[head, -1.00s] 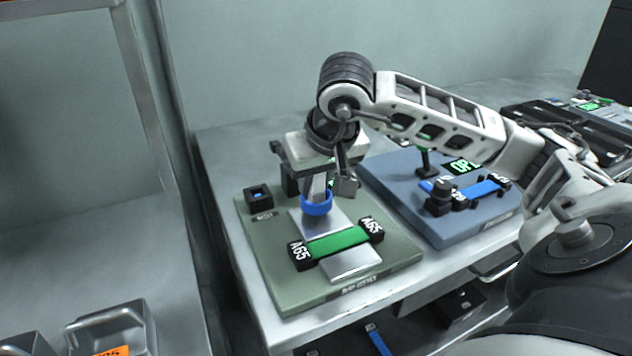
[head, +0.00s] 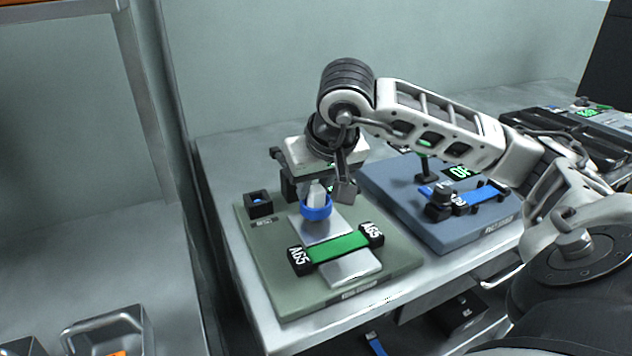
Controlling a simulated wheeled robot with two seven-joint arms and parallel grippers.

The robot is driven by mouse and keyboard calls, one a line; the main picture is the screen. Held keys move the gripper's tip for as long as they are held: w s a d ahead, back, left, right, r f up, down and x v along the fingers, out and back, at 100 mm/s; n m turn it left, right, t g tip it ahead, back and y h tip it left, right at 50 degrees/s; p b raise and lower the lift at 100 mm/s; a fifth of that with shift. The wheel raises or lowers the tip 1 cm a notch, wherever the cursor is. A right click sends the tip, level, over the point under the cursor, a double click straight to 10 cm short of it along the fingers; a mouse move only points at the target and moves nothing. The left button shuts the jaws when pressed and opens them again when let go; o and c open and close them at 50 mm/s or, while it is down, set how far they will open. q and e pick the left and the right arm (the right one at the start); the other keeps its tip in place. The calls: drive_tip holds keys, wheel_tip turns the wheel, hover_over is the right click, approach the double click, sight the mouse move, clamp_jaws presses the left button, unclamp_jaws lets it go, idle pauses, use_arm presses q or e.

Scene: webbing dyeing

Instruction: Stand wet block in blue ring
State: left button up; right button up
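The white block (head: 316,193) stands upright within the blue ring (head: 316,212), its lower part hidden by the ring's wall. The ring sits at the back of the silver strip on the green board (head: 270,285). My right gripper (head: 317,187) is above the ring, pointing down. Its fingers look spread to either side of the block, with a gap between the block's top and the gripper body. My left gripper is not in view.
A green webbing piece with black A65 end blocks (head: 338,246) lies across the silver strip (head: 352,267). A small black open box (head: 258,204) is at the board's left. A blue board (head: 440,230) with fixtures lies to the right.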

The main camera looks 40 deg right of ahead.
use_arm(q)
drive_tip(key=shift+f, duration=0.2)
use_arm(e)
drive_tip(key=shift+s+a+f+g, duration=0.15)
drive_tip(key=shift+s+f+g, duration=0.05)
drive_tip(key=shift+f, duration=0.45)
drive_tip(key=shift+s+a+f+g, duration=0.1)
drive_tip(key=shift+s+f+g, duration=0.1)
drive_tip(key=shift+f, duration=0.4)
drive_tip(key=shift+r, duration=0.45)
drive_tip(key=shift+o, duration=0.6)
drive_tip(key=p+v, duration=0.4)
drive_tip(key=v, duration=1.2)
drive_tip(key=shift+d+r+t, duration=0.25)
drive_tip(key=shift+d+t, duration=0.15)
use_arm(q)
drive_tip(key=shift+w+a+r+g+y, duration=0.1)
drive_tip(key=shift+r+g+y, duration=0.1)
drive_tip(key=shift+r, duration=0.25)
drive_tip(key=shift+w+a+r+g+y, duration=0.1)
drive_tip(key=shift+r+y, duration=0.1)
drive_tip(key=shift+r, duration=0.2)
use_arm(e)
drive_tip(key=shift+s+r, duration=0.15)
drive_tip(key=shift+r, duration=0.15)
use_arm(q)
drive_tip(key=shift+p, duration=0.3)
